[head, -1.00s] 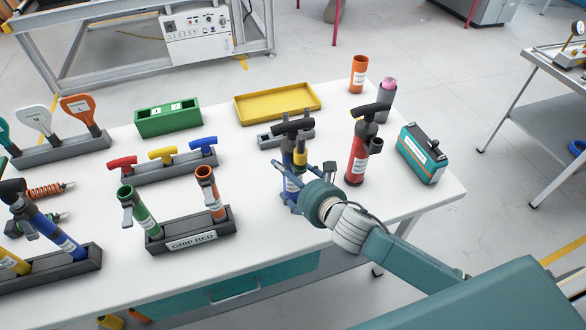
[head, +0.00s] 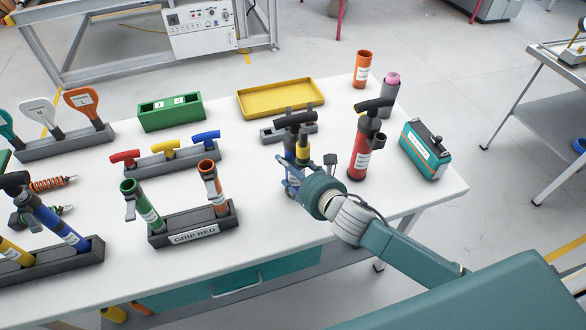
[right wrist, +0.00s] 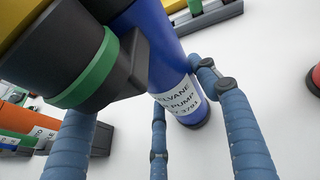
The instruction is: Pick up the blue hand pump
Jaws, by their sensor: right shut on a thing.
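The blue hand pump (head: 289,152) stands upright near the middle of the white table in the head view, with a black handle on top. A black and yellow part sits at its side. My right gripper (head: 291,182) is shut around its lower body. In the right wrist view, the blue barrel (right wrist: 157,45) with its white label is between the blue fingers (right wrist: 190,125). I cannot tell whether its base touches the table. My left gripper is not in view.
A red pump (head: 359,150) and a teal box (head: 424,152) stand right of the held pump. A grey holder (head: 271,134) and yellow tray (head: 240,106) lie behind it. White table (head: 290,250) is bare in front.

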